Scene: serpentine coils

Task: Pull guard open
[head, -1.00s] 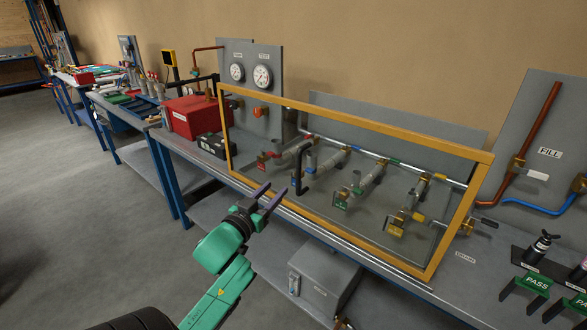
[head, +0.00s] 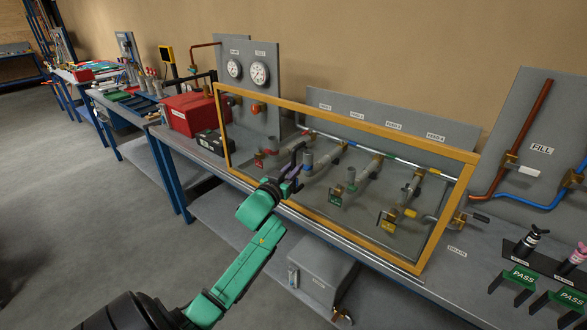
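The guard (head: 345,117) is a clear panel in a yellow frame, standing upright along the front of the bench in the head view. A dark handle (head: 299,149) shows on its left half. My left gripper (head: 293,170) is at this handle, its dark fingers overlapping the handle's lower part. I cannot tell whether the fingers are closed on it or only around or beside it. Behind the panel are pipes and several valves with coloured tags, such as a green-tagged valve (head: 349,188). My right gripper is not in view.
A red box (head: 190,113) and a black case (head: 211,143) sit left of the guard. Two gauges (head: 259,74) stand behind it. Bottles and green PASS stands (head: 519,279) are at the right. A grey box (head: 321,275) is below the bench. The floor at left is clear.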

